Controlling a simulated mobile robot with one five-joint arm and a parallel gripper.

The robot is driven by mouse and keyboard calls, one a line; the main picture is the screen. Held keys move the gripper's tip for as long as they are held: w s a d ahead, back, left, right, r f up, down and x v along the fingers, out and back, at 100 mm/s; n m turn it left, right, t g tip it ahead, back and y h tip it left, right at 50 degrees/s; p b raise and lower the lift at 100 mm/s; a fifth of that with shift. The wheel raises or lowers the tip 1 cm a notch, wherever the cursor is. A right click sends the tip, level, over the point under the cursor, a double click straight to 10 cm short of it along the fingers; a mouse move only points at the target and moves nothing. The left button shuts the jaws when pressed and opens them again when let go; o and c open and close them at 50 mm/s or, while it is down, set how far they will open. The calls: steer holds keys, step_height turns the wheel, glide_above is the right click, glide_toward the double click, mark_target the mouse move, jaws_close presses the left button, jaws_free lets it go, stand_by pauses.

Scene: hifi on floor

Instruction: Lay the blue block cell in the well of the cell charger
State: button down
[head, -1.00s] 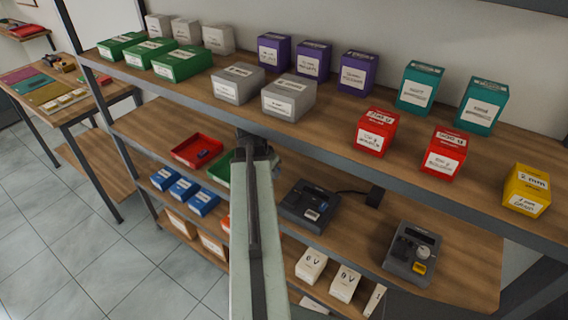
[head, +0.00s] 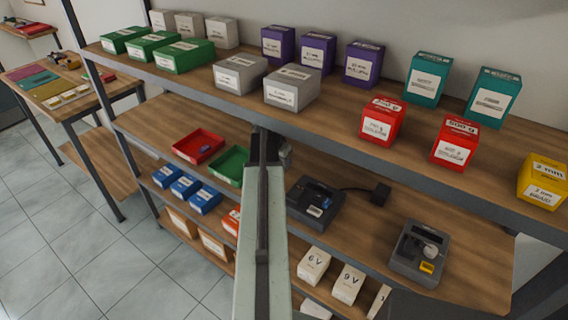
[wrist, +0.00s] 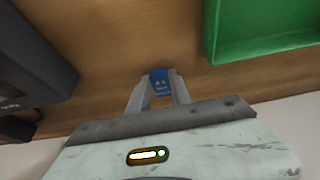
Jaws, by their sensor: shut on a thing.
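The blue block cell (wrist: 160,80) is between the fingertips of my gripper (wrist: 159,90) in the wrist view, with its lettered face showing. The gripper is shut on it, above the wooden shelf board. The cell charger (head: 312,204) is a dark grey box on the middle shelf in the head view, with a blue patch and a pale label on top. It stands to the right of my arm. A dark housing that looks like the charger (wrist: 35,65) shows at the left in the wrist view, apart from the cell. In the head view my arm hides the gripper and cell.
A green tray (head: 222,170) and a red tray (head: 184,153) holding a small dark item stand left of my arm. The green tray also shows in the wrist view (wrist: 213,40). A grey device (head: 408,263) stands at right. The upper shelf edge (head: 330,135) overhangs.

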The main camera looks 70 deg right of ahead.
steer(key=c, duration=1.6)
jaws_free()
steer(key=shift+f, duration=0.15)
steer(key=o, duration=0.4)
steer(key=p+v, duration=0.4)
steer(key=v, duration=0.1)
steer(key=shift+s+d+r+p, duration=0.1)
steer(key=shift+d+r+p, duration=0.05)
steer(key=shift+r+p, duration=0.25)
steer(key=w+a, duration=0.1)
steer(key=a, duration=0.3)
steer(key=w+a, duration=0.1)
steer(key=a, duration=0.3)
steer(key=w+a, duration=0.1)
steer(key=a, duration=0.3)
steer(key=shift+w+f, duration=0.15)
